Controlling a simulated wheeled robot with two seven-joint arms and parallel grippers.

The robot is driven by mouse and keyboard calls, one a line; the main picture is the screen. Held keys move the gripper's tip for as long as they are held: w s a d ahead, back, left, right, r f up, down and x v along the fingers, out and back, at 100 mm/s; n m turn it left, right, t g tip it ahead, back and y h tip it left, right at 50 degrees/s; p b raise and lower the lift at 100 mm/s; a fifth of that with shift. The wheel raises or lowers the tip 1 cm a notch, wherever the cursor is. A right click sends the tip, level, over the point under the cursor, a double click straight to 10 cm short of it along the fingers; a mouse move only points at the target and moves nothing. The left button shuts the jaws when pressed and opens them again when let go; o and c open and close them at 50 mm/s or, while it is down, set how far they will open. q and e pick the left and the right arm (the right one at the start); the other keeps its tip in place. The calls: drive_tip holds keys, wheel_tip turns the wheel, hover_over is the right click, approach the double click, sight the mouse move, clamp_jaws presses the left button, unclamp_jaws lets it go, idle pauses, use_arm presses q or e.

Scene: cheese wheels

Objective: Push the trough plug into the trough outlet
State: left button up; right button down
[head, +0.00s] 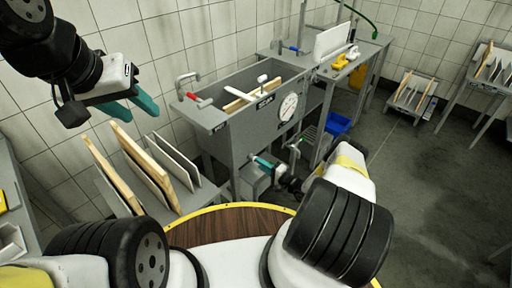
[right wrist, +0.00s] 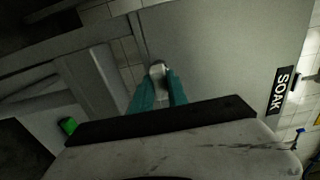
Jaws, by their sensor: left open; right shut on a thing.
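The grey trough (head: 236,139) stands in the middle of the head view, with a SOAK label and a round gauge on its front. My right gripper (head: 264,162) is low in front of the trough. In the right wrist view its teal fingers (right wrist: 158,80) are shut on a small pale plug (right wrist: 157,69), whose end points at the grey trough wall (right wrist: 215,50). I cannot tell whether the plug touches the wall; the outlet is not clearly visible. My left gripper (head: 132,106) is open and empty at the upper left, well away from the trough.
A rack with upright boards (head: 145,165) stands left of the trough. A bench (head: 362,52) with a white board and yellow items is behind right. A blue bin (head: 338,123) is on the floor below it. The floor at right is clear up to another board rack (head: 409,97).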

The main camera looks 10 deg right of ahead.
drive_tip(key=shift+w+a, duration=0.3)
drive_tip(key=shift+w, duration=0.05)
drive_tip(key=c, duration=1.2)
unclamp_jaws()
drive_tip(key=v, duration=0.8)
drive_tip(key=shift+w, duration=0.1)
